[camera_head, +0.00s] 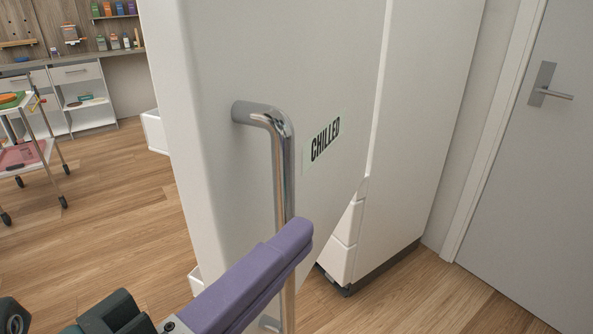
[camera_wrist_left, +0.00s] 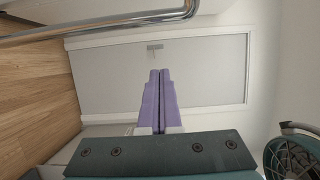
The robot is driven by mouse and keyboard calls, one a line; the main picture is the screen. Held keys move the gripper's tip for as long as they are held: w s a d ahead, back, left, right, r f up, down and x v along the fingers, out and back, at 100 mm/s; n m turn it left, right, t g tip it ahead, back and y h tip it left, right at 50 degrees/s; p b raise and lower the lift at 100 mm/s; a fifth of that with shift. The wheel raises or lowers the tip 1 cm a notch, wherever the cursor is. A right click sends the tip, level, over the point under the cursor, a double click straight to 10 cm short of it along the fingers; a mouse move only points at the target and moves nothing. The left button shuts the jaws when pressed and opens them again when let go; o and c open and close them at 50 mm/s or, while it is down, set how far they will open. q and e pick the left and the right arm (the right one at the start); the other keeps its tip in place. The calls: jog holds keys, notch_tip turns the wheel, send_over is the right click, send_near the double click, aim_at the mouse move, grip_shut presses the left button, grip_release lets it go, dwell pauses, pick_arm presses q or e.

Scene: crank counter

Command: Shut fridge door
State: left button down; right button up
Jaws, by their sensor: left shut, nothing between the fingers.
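The white fridge door (camera_head: 240,60) stands ajar in the head view, with a "CHILLED" label (camera_head: 325,139) and a vertical chrome handle (camera_head: 284,170) on its face. The white fridge body (camera_head: 420,120) is behind it to the right. My left gripper (camera_head: 298,236) has purple fingers, shut and empty. They cross in front of the lower handle in the head view. In the left wrist view the fingers (camera_wrist_left: 160,76) point at a grey room door, and the chrome handle (camera_wrist_left: 110,27) runs along the top, apart from the fingertips. My right gripper is out of view.
A closed grey room door (camera_head: 535,190) with a lever handle is at the right. A trolley (camera_head: 40,140) and a shelf unit (camera_head: 85,95) stand at the far left. The wooden floor (camera_head: 110,230) left of the fridge door is clear.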

aim_at(292, 187)
pick_arm(q)
jog(key=w+p, duration=0.1)
jog(key=w, duration=0.6)
jog(key=shift+w+d, duration=0.3)
jog(key=shift+w, duration=0.1)
